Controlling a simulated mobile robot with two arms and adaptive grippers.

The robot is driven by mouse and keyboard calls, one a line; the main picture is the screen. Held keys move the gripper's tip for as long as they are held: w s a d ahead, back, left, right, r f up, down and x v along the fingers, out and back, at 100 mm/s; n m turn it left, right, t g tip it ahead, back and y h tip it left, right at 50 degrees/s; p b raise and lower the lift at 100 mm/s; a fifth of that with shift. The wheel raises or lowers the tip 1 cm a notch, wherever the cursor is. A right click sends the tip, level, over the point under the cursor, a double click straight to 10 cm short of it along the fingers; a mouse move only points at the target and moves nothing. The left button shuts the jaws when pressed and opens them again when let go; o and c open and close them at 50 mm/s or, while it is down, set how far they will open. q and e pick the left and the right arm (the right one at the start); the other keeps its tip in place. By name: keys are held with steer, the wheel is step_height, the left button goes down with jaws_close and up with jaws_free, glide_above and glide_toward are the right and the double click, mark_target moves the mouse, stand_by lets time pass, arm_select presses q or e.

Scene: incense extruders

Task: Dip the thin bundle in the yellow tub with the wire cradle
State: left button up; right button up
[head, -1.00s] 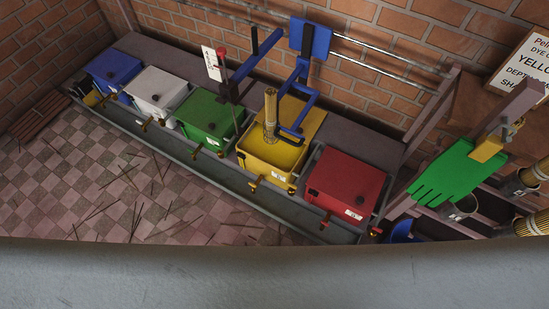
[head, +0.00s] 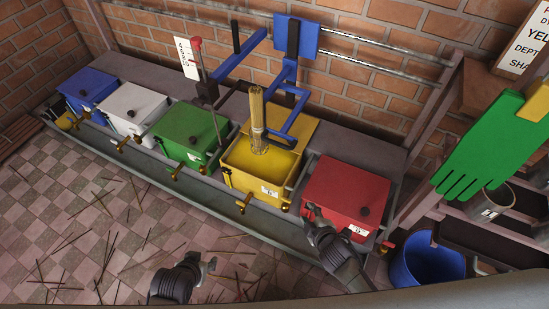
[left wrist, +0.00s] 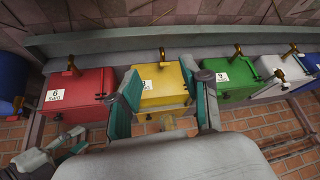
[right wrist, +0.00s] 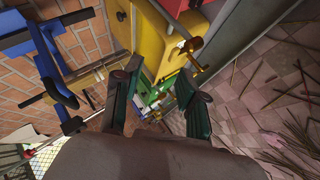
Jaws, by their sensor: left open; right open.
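The yellow tub (head: 238,183) stands open with its lid folded back. A thin tan bundle (head: 257,105) stands upright in the wire cradle (head: 259,142), its lower end at the tub's mouth. Whether it touches liquid I cannot tell. A blue bracket (head: 285,122) on the wall rail reaches to the cradle. My left gripper (head: 208,270) is open and empty over the floor in front of the tubs; the yellow tub shows beyond its fingers in the left wrist view (left wrist: 165,98). My right gripper (head: 312,213) is open and empty by the red tub's front left corner.
The closed red tub (head: 345,188) is right of the yellow one; closed green (head: 190,135), white (head: 133,107) and blue (head: 92,88) tubs are left. A red-knobbed lever (head: 202,75) rises behind. A green glove (head: 490,145) hangs right, above a blue bucket (head: 425,262).

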steer(key=w+a+r+n+t+y+b, duration=0.1)
steer(key=w+a+r+n+t+b, duration=0.25)
steer(key=w+r, duration=0.2)
steer(key=n+t+y+b, duration=0.2)
steer(key=b, duration=0.2)
glide_toward(276, 145)
steer(key=shift+g, duration=0.25)
steer(key=b+x, duration=0.1)
steer(key=x, duration=0.4)
steer(key=shift+w+a+r, duration=0.1)
steer(key=shift+w+a, duration=0.05)
steer(key=shift+w, duration=0.1)
steer(key=b+x, duration=0.1)
steer(key=x, duration=0.4)
steer(key=shift+b, duration=0.35)
steer(key=shift+w, duration=0.3)
arm_select(q)
steer(key=w+d+r+t+h, duration=0.1)
steer(key=w+r+t, duration=0.2)
steer(key=r, duration=0.5)
steer(key=w+d+r+t+h, duration=0.1)
steer(key=w+r+t, duration=0.2)
steer(key=r+t, duration=0.2)
steer(key=w+d+r+t+h, duration=0.1)
steer(key=w+d+r+t, duration=0.1)
steer(key=r, duration=0.9)
steer(key=shift+w+r+t, duration=0.4)
steer(key=shift+w+t, duration=0.1)
steer(key=shift+t, duration=0.4)
steer(key=shift+d, duration=0.1)
